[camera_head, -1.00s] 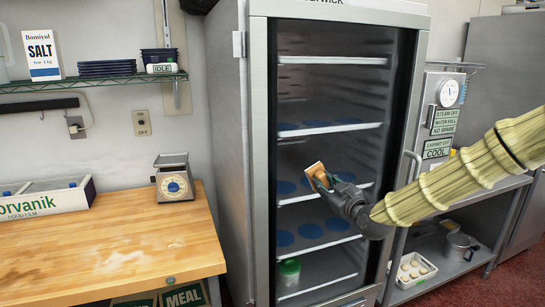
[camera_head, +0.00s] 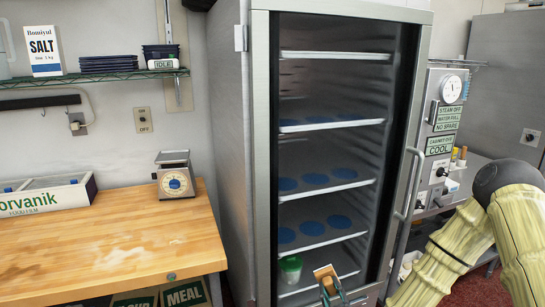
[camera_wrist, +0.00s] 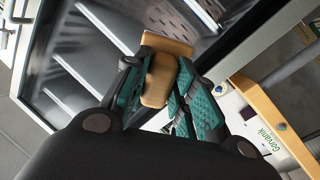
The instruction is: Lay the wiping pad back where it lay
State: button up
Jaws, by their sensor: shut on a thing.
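The wiping pad (camera_head: 326,272) is a tan block, seen at the lower middle of the head view in front of the tall cabinet's lower part. My gripper (camera_head: 331,289) is shut on it. In the wrist view the pad (camera_wrist: 157,84) sits between the teal-padded fingers of my gripper (camera_wrist: 163,80), with its wide flat end beyond the fingertips. The pad looks clear of any surface. Its underside is hidden, and I cannot tell which spot it lay on before.
The tall glass-fronted cabinet (camera_head: 246,180) holds shelves with blue discs and a green-lidded jar (camera_head: 291,268) at the bottom.

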jog(key=shift+m+h, duration=0.4)
jog(key=shift+h, duration=0.2)
jog(key=s+f, duration=0.2)
jog(key=s, duration=0.1)
jog(key=s+f, duration=0.1)
jog(key=shift+s+d, duration=0.15)
jog(key=shift+d, duration=0.15)
jog(key=shift+d, duration=0.1)
